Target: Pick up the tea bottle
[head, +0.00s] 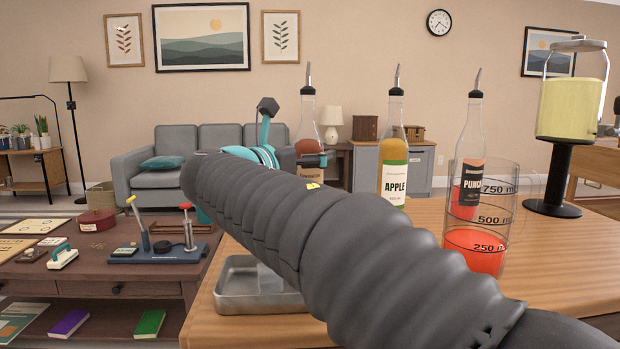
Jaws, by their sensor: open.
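A clear bottle with a black pour spout, amber liquid and an orange label (308,120) stands beyond my arm. Its label is partly covered and I cannot read it, but it may be the tea bottle, as the other two bottles read "APPLE" and "PUNCH". My gripper (292,135), with dark and teal parts, shows over the far end of my arm, close to this bottle. It is open. My arm hides much of the gripper and the bottle's base. I cannot tell whether the bottle is between the fingers or whether they touch it.
The apple bottle (395,185) and punch bottle (466,188) stand to the right on the wooden counter (550,258). A clear measuring cup (476,252) with red liquid stands in front. A metal tray (232,304) lies at the counter's left edge. A yellow dispenser (568,108) stands far right.

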